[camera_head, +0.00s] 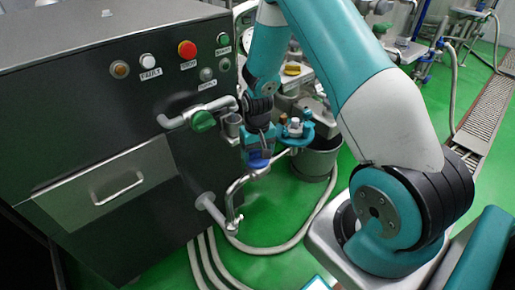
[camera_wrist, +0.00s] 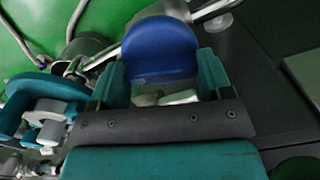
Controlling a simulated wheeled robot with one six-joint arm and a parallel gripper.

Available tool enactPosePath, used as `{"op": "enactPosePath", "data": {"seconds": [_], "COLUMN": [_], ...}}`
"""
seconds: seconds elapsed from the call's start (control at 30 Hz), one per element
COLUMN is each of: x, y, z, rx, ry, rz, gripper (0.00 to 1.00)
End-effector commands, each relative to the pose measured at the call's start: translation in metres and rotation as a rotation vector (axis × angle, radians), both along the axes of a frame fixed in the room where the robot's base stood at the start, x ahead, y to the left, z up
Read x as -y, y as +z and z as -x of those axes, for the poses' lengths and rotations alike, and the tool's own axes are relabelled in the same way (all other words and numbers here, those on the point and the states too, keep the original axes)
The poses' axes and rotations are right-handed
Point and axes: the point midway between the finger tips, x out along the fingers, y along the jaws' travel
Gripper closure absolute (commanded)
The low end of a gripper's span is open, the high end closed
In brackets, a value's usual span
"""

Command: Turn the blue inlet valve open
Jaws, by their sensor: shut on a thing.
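The blue inlet valve handle (camera_head: 259,162) is on the bent metal pipe at the front of the dark machine, low and right of centre. My gripper (camera_head: 257,149) reaches down to it from above. In the wrist view the blue handle (camera_wrist: 160,48) is a rounded paddle between the two teal fingers of my gripper (camera_wrist: 161,75), which is shut on it. The fingers and palm hide the handle's near part and the valve body. The handle's exact angle to the pipe cannot be told.
A green valve handle (camera_head: 203,121) sits on a pipe above left. The machine (camera_head: 90,130) has a drawer (camera_head: 110,185) and a red button (camera_head: 187,48). A grey bucket (camera_head: 315,160) stands on the green floor to the right. Hoses (camera_head: 270,248) run along the floor.

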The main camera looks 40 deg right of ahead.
Motion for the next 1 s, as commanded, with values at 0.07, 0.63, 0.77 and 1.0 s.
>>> {"op": "enactPosePath", "data": {"seconds": [0.07, 0.63, 0.77, 1.0], "x": [0.0005, 0.0008, 0.0009, 0.001], "y": [0.0017, 0.001, 0.0008, 0.0007], "z": [0.0001, -0.0003, -0.0003, -0.0002], "rx": [-0.001, 0.001, 0.0, 0.0], "ry": [0.06, 0.306, 0.317, 0.319], "rz": [0.001, 0.001, 0.002, 0.002], "gripper": [0.51, 0.51, 0.51, 0.51]}}
